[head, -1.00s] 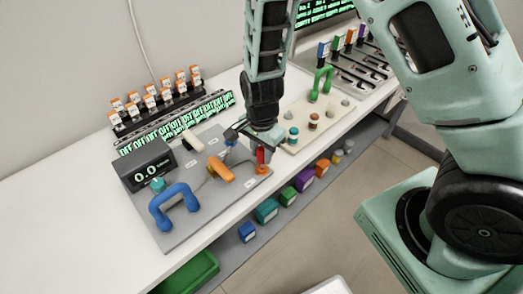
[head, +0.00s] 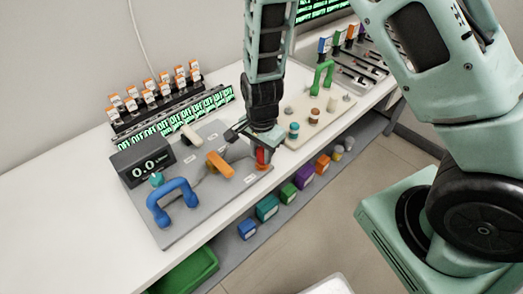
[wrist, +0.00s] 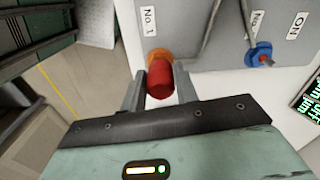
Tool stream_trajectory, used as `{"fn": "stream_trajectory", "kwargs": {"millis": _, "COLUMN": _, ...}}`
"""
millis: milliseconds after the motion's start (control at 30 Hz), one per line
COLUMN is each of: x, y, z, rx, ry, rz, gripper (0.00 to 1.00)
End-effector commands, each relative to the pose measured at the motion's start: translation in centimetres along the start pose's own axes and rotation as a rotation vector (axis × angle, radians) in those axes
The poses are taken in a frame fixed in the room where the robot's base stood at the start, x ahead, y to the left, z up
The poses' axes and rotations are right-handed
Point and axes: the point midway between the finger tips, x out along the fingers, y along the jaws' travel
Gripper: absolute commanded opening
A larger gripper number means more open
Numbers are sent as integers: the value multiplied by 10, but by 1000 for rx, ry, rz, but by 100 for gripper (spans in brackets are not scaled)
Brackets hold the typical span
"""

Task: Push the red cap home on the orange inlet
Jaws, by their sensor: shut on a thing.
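The red cap (wrist: 160,79) is between the two fingers of my gripper (wrist: 159,84) in the wrist view, and my gripper is shut on it. The orange inlet (wrist: 158,54) shows as a ring at the far end of the cap, next to the "No. 1" label. The cap is in line with the inlet and appears to touch it; how deep it sits is hidden. In the head view my gripper (head: 262,146) points down over the panel's right corner, with the red cap (head: 263,156) just above the orange inlet (head: 262,167).
The grey panel (head: 200,210) also carries a blue handle (head: 172,195), an orange lever (head: 220,165) and a display box (head: 143,163) reading 0.0. A blue fitting (wrist: 262,55) shows in the wrist view. A beige board (head: 303,132) with jars and a green handle stands right of my gripper.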

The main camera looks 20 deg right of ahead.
Motion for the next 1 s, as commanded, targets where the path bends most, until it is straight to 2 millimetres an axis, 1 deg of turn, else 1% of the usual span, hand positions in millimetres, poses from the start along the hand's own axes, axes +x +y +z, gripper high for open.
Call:
{"fn": "stream_trajectory", "kwargs": {"millis": 433, "x": 12, "y": 1, "z": 0, "rx": 0, "ry": 0, "rz": 2, "gripper": 8}}
{"fn": "stream_trajectory", "kwargs": {"millis": 467, "x": 12, "y": 1, "z": 0, "rx": 0, "ry": 0, "rz": 2, "gripper": 32}}
{"fn": "stream_trajectory", "kwargs": {"millis": 500, "x": 12, "y": 1, "z": 0, "rx": 0, "ry": 0, "rz": 2, "gripper": 44}}
{"fn": "stream_trajectory", "kwargs": {"millis": 533, "x": 12, "y": 1, "z": 0, "rx": 0, "ry": 0, "rz": 2, "gripper": 52}}
{"fn": "stream_trajectory", "kwargs": {"millis": 567, "x": 11, "y": 1, "z": 0, "rx": 0, "ry": 0, "rz": 2, "gripper": 55}}
{"fn": "stream_trajectory", "kwargs": {"millis": 867, "x": 9, "y": 0, "z": 0, "rx": 0, "ry": 0, "rz": 1, "gripper": 55}}
{"fn": "stream_trajectory", "kwargs": {"millis": 1000, "x": -4, "y": 0, "z": 0, "rx": -1, "ry": 1, "rz": -1, "gripper": 55}}
